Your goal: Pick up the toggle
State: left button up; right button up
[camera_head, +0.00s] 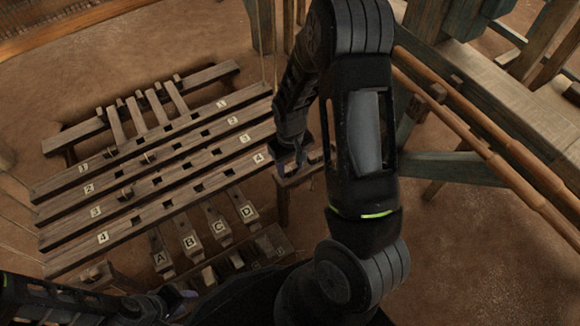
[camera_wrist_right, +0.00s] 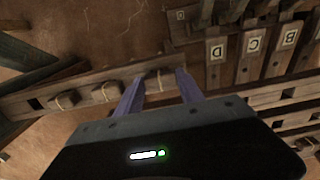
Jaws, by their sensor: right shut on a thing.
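The toggle (camera_wrist_right: 160,82), a small wooden block with a pale tie, sits between the two fingers of my right gripper (camera_wrist_right: 158,92) in the right wrist view. The gripper is shut on it, low over a wooden bar (camera_wrist_right: 28,103); I cannot tell whether the toggle still touches the bar. In the head view my right gripper (camera_head: 291,160) is at the right end of the numbered beams, and the toggle cannot be made out there. My left gripper (camera_head: 172,297) is at the bottom left, near the lettered pedals; its opening is unclear.
Other tied toggles (camera_wrist_right: 66,100) sit along the bar. Numbered beams (camera_head: 150,180) fill the left. Lettered pedals (camera_head: 190,238) lie below them. A bamboo pole (camera_head: 490,150) and timber frame (camera_head: 450,168) stand at the right. Bare earth (camera_head: 470,235) is clear at the lower right.

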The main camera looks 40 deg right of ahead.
aim_at(290, 168)
notch_tip(290, 168, up, 10)
jog(key=p, duration=0.3)
jog(key=shift+f, duration=0.15)
dwell(0.7)
